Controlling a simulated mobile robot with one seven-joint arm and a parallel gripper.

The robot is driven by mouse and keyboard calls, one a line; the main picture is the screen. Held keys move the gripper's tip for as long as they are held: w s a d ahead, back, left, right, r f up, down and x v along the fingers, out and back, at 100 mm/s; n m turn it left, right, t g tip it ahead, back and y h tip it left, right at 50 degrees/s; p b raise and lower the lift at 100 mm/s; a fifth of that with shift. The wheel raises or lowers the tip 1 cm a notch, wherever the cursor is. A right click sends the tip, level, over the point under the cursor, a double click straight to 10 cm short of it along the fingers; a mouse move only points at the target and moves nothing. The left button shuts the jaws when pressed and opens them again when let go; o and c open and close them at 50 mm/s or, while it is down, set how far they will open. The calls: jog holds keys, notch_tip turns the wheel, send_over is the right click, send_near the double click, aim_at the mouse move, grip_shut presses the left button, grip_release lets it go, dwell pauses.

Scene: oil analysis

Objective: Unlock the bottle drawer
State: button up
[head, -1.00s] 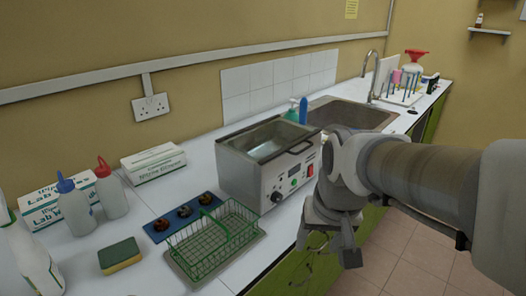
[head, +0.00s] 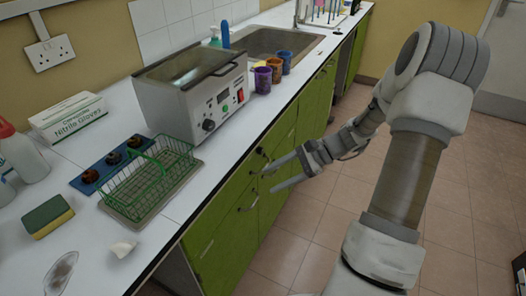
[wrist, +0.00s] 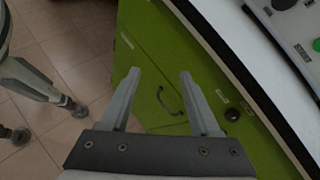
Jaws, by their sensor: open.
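Green drawer and cabinet fronts (head: 222,240) run below the white counter; I cannot tell which one is the bottle drawer. In the wrist view, a green front (wrist: 150,50) carries a dark curved handle (wrist: 170,103) and a dark round fitting (wrist: 232,114), perhaps a lock. Its detail is too small to read. My gripper (head: 270,181) is open and empty, its fingers pointing at the green fronts near the handles. In the wrist view, my gripper (wrist: 160,74) has the handle between its fingers in the picture, with the round fitting right of them. Contact is not clear.
The counter edge (head: 200,215) overhangs the fronts. On the counter are a water bath (head: 195,95), a green wire basket (head: 150,180), a sponge (head: 47,215) and several coloured mugs (head: 263,80). Open tiled floor (head: 310,235) lies in front of the cabinets.

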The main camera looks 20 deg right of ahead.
jog(key=w+d+f+m+t+y, duration=0.1)
jog(key=d+f+m+t, duration=0.3)
jog(key=d+m+t, duration=0.3)
jog(key=m+t+h, duration=0.1)
jog(key=m+t, duration=0.3)
send_near(262, 152)
jog(key=b+x, duration=0.2)
jog(key=x, duration=0.6)
jog(key=shift+w+d, duration=0.1)
jog(key=shift+w, duration=0.05)
grip_shut()
